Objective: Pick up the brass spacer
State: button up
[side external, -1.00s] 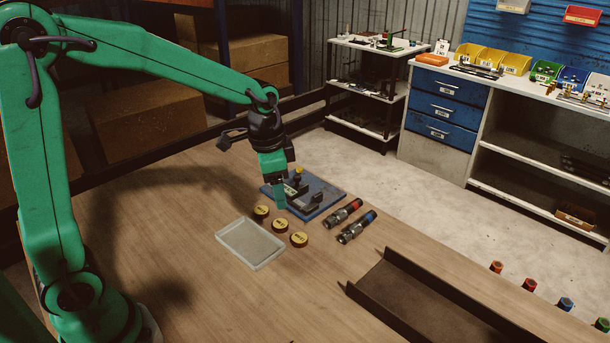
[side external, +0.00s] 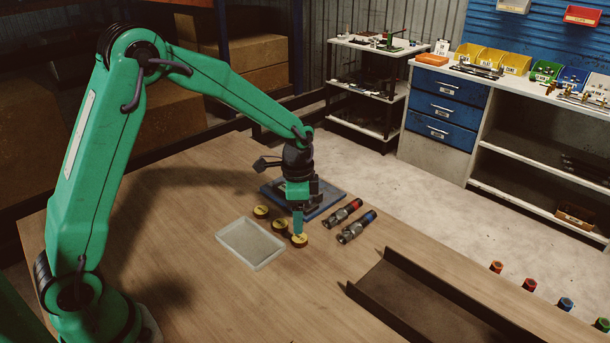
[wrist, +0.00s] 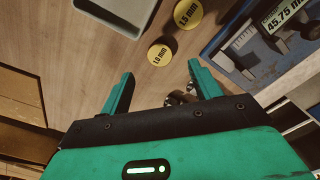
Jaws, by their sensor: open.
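I cannot tell which is the brass spacer. In the wrist view one top reads 1.0 mm (wrist: 160,53) and another appears to read 1.5 mm (wrist: 188,13). My gripper (side external: 298,229) points down over or just behind the near piece. In the wrist view my gripper (wrist: 160,70) is open, with nothing held. The 1.0 mm piece lies ahead of its fingertips.
A shallow pale tray (side external: 250,264) is left of the round pieces. A blue plate (side external: 330,193) behind them carries a measuring gauge (wrist: 285,25). Two dark hose fittings (side external: 342,212) (side external: 356,227) lie to the right. A dark channel (side external: 430,300) is at the front right.

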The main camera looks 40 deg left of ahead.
aim_at(300, 237)
jog(key=shift+f, duration=0.75)
jog(key=shift+f, duration=0.1)
jog(key=shift+d+f, duration=0.15)
jog(key=shift+f, duration=2.3)
jog(key=shift+c, duration=0.2)
jog(key=shift+w, duration=0.1)
jog(key=c, duration=1.1)
